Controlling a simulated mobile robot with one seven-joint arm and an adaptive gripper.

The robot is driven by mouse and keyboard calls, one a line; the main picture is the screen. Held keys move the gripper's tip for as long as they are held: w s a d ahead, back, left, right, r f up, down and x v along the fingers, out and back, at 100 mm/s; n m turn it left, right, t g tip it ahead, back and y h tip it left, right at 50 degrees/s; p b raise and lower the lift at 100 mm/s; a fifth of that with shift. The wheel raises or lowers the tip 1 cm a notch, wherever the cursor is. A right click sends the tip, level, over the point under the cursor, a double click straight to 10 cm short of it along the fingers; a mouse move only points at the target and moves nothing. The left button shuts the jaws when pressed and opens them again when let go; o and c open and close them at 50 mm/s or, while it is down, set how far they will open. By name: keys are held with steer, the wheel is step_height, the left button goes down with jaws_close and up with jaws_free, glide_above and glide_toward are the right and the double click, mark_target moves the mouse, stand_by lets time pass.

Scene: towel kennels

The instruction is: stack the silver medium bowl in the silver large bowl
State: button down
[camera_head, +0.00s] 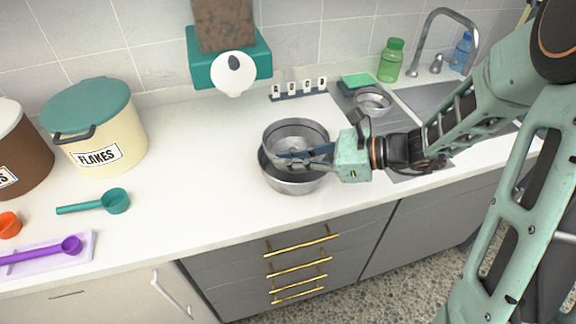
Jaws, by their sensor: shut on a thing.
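The silver medium bowl (290,131) is over the silver large bowl (292,187), which stands on the counter near its front edge. The medium bowl sits a little farther back than the large one and overlaps its opening. I cannot tell whether the two bowls touch. My gripper (287,158) reaches in from the right and is shut on the medium bowl at its near side. The fingers hide part of both bowls, including where they meet.
A small silver bowl (373,101) stands at the back right by the sink (425,97). A cream FLAKES bin (102,135), a teal scoop (110,201) and a purple scoop (50,249) are on the left. Counter left of the bowls is clear.

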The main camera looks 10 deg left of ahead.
steer(key=shift+f, duration=1.05)
steer(key=shift+f+b, duration=0.5)
steer(key=shift+f, duration=0.15)
steer(key=c, duration=2.1)
jaws_free()
steer(key=shift+r, duration=0.2)
steer(key=p+v, duration=0.1)
steer(key=v, duration=1.1)
steer(key=shift+r, duration=0.45)
steer(key=shift+s, duration=0.1)
